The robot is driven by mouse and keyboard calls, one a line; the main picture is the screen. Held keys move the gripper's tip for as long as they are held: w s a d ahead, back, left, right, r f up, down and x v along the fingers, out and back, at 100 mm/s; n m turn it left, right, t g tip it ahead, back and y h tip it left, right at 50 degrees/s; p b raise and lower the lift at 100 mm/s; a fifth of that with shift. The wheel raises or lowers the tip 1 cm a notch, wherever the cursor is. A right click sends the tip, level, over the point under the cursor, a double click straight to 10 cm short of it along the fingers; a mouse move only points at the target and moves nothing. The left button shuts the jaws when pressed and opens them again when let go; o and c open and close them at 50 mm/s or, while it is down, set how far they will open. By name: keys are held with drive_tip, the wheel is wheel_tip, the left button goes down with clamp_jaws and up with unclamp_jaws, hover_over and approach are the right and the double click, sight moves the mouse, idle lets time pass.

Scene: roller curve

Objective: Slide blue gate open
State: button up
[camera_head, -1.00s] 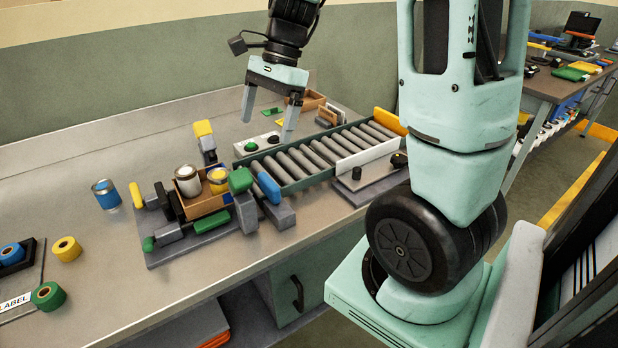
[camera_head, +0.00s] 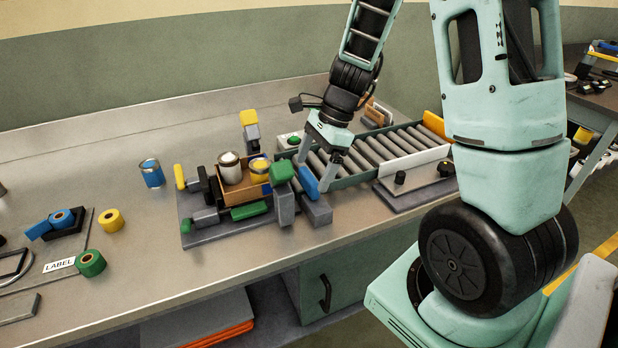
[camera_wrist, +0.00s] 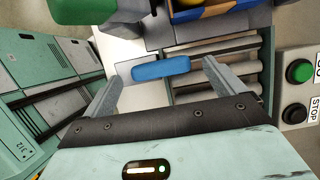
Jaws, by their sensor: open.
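The blue gate (camera_head: 308,182) is a short rounded blue bar at the near end of the roller conveyor (camera_head: 372,152), beside a grey block (camera_head: 317,209). In the wrist view the blue gate (camera_wrist: 161,69) lies between and just ahead of my fingers. My gripper (camera_head: 314,172) is open, with its two fingers spread on either side of the blue gate; it also shows in the wrist view (camera_wrist: 160,82). I cannot tell whether a finger touches the gate.
A wooden tray with cans (camera_head: 245,186) stands left of the gate, with a green block (camera_head: 281,172) between. A control box with a green button (camera_head: 293,140) stands behind the conveyor. A black-knobbed plate (camera_head: 415,185) is at the right. Tape rolls (camera_head: 110,220) lie far left.

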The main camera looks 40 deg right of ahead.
sight(310, 174)
drive_tip(key=shift+x, duration=1.6)
